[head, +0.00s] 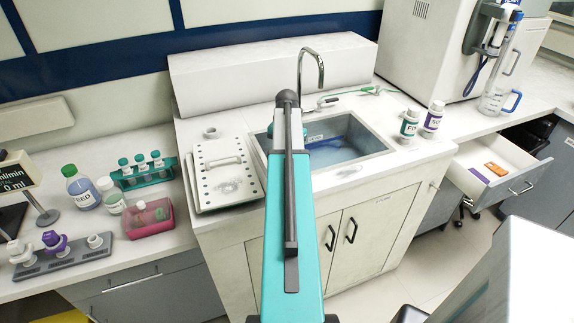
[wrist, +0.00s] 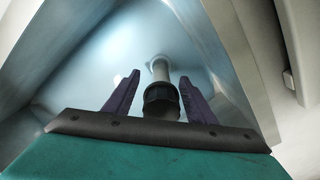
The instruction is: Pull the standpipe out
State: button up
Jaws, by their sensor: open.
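In the wrist view the standpipe (wrist: 161,96) stands in the metal sink (wrist: 232,65). It has a dark ribbed collar at its near end and a grey tube running to a pale fitting on the sink floor. My gripper (wrist: 160,77) is open, with one purple finger on each side of the standpipe. Gaps show between the fingers and the collar in this view; I see no contact. In the head view the sink (head: 383,146) holds bluish water, and my teal arm hides the standpipe and my gripper.
A curved faucet (head: 321,68) rises behind the sink. Two labelled bottles, one green-capped (head: 410,122) and one purple-capped (head: 433,118), stand right of it. A white perforated board (head: 222,190) lies to its left. An open drawer (head: 490,175) juts out at the right.

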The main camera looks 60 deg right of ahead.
grip_shut()
jog(key=shift+r+p, duration=0.65)
jog(key=shift+r, duration=0.15)
dwell(1.1)
jog(key=shift+w+r+p, duration=0.1)
jog(key=shift+r+p, duration=3.25)
jog(key=shift+r, duration=2)
